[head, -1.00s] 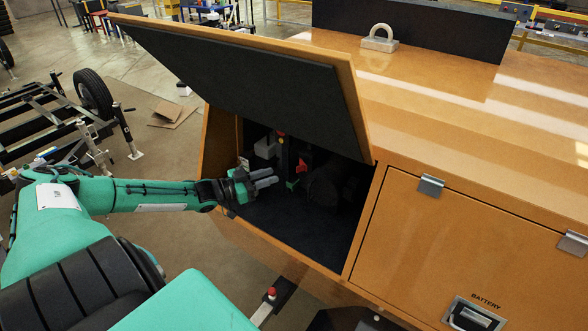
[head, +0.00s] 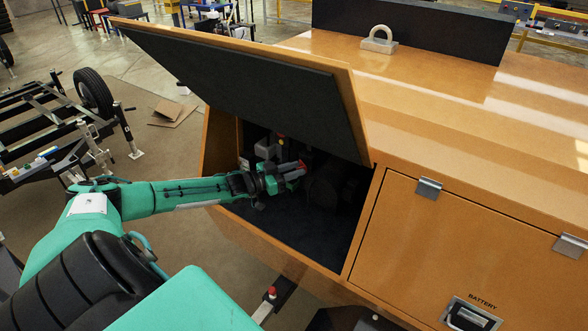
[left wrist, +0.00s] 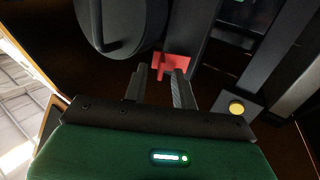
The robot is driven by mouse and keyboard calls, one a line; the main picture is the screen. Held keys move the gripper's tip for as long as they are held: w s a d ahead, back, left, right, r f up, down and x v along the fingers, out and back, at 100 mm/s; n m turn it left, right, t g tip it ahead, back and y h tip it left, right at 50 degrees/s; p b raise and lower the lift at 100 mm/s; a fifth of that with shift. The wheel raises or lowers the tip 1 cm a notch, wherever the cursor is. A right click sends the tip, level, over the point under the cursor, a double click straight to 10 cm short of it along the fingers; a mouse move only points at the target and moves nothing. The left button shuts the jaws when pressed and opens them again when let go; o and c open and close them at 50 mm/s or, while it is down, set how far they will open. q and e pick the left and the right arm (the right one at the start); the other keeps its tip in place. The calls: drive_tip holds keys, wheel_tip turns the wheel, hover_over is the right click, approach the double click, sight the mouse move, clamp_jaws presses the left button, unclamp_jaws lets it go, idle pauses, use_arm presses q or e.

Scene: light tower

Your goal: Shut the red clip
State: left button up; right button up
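The red clip (head: 297,174) is inside the open compartment of the orange housing, mostly hidden by my left gripper in the head view. In the left wrist view the red clip (left wrist: 173,64) is a small red piece on a dark upright part, just beyond the fingertips. My left gripper (head: 288,168) reaches into the compartment at the clip. In the left wrist view my left gripper (left wrist: 160,71) has its two fingers apart with nothing held between them. Contact between the fingers and the clip cannot be told. My right gripper is not in view.
A raised orange door (head: 240,75) with a dark inner face hangs above my left arm. The compartment's dark floor (head: 290,230) is clear. A closed battery door (head: 440,240) is at right.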

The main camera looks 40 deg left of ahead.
use_arm(q)
drive_tip(key=shift+c, duration=0.2)
clamp_jaws()
drive_tip(key=shift+d, duration=0.1)
drive_tip(key=n+y+p, duration=0.1)
drive_tip(key=y+p, duration=0.1)
drive_tip(key=d+n+t+y+p, duration=0.1)
drive_tip(key=y+p, duration=0.1)
drive_tip(key=p, duration=0.1)
drive_tip(key=w+n+y+p, duration=0.1)
drive_tip(key=n+y+p, duration=0.1)
drive_tip(key=p, duration=0.1)
drive_tip(key=shift+d+r, duration=0.2)
drive_tip(key=shift+d, duration=0.1)
drive_tip(key=shift+w+d+f+n+y+p, duration=0.15)
drive_tip(key=shift+n+y+p, duration=0.35)
drive_tip(key=shift+y+p, duration=0.3)
drive_tip(key=shift+w+d+f+n+y+p, duration=0.15)
drive_tip(key=shift+n+y+p, duration=0.4)
drive_tip(key=shift+p, duration=0.45)
drive_tip(key=shift+r+y, duration=0.1)
drive_tip(key=shift+y, duration=0.15)
